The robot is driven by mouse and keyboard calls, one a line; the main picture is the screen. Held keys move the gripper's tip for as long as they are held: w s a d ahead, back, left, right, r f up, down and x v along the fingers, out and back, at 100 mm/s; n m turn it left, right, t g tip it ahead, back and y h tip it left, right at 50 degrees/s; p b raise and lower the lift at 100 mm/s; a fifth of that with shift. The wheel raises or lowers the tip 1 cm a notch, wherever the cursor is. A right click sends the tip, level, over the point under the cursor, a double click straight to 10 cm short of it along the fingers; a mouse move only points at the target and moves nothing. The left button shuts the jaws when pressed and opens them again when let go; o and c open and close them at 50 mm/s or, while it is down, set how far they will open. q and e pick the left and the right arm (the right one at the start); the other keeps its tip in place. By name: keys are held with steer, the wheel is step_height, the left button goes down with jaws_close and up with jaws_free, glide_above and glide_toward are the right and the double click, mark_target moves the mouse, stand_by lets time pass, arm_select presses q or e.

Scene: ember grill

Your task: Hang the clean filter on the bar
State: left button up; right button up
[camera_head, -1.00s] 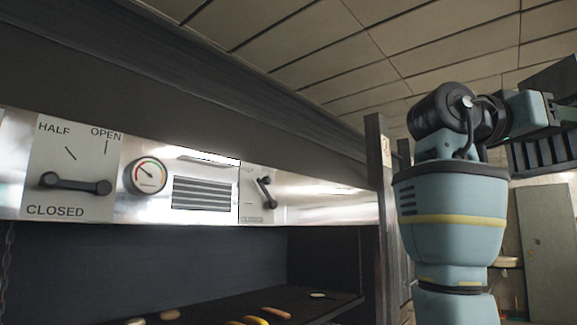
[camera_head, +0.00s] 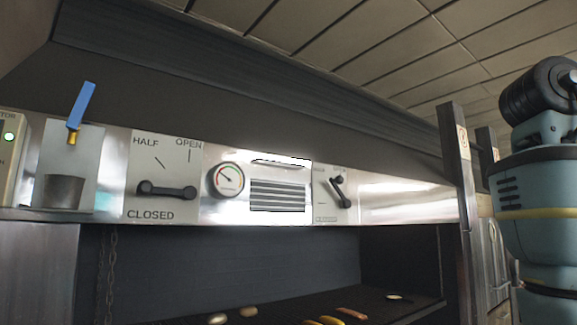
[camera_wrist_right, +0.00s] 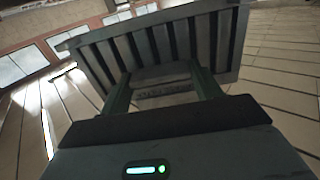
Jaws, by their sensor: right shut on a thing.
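The clean filter (camera_wrist_right: 155,45) is a grey metal panel with dark slots, seen in the right wrist view. My right gripper (camera_wrist_right: 165,85) is shut on its near edge, and the filter extends beyond the fingers. The filter is held up in the air, with ceiling and windows behind it. In the head view only part of my right arm shows at the right edge; the gripper and filter are out of that view. My left gripper is in neither view. I cannot pick out the bar for certain.
The hood's steel front carries a slatted panel (camera_head: 280,194), a gauge (camera_head: 226,180) and a lever marked HALF, OPEN and CLOSED (camera_head: 167,190). A dark post (camera_head: 456,170) stands at its right end. Food lies on the dark grill shelf (camera_head: 390,305) below.

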steer(key=w+a+f+n+t, duration=0.35)
steer(key=w+f+t, duration=0.25)
steer(key=w+f, duration=1.05)
steer(key=w+a+f+n+t+y, duration=0.2)
steer(key=w+a+f+n+t, duration=0.15)
steer(key=f, duration=0.65)
steer(key=w+a+f+n+t+y, duration=0.2)
steer(key=w+a+f+t, duration=0.15)
steer(key=f, duration=0.55)
steer(key=s+a+f+n+t+y, duration=0.3)
steer(key=a+f+y, duration=0.1)
steer(key=f, duration=0.6)
steer(key=s+a+f+n+t+y, duration=0.2)
steer(key=a+f+y, duration=0.15)
steer(key=f, duration=0.55)
steer(key=s+a+f+n+y, duration=0.2)
steer(key=s+a+f+y, duration=0.1)
steer(key=s, duration=0.4)
steer(key=s+a+f+n+t+y, duration=0.1)
steer(key=s+a+f+n+y, duration=0.2)
steer(key=s+a+f, duration=0.3)
step_height(320, 180, down, 2)
steer(key=shift+s+f+t, duration=0.1)
steer(key=shift+s+t, duration=0.2)
steer(key=shift+s, duration=0.1)
steer(key=shift+d+y, duration=0.1)
steer(key=shift+y, duration=0.15)
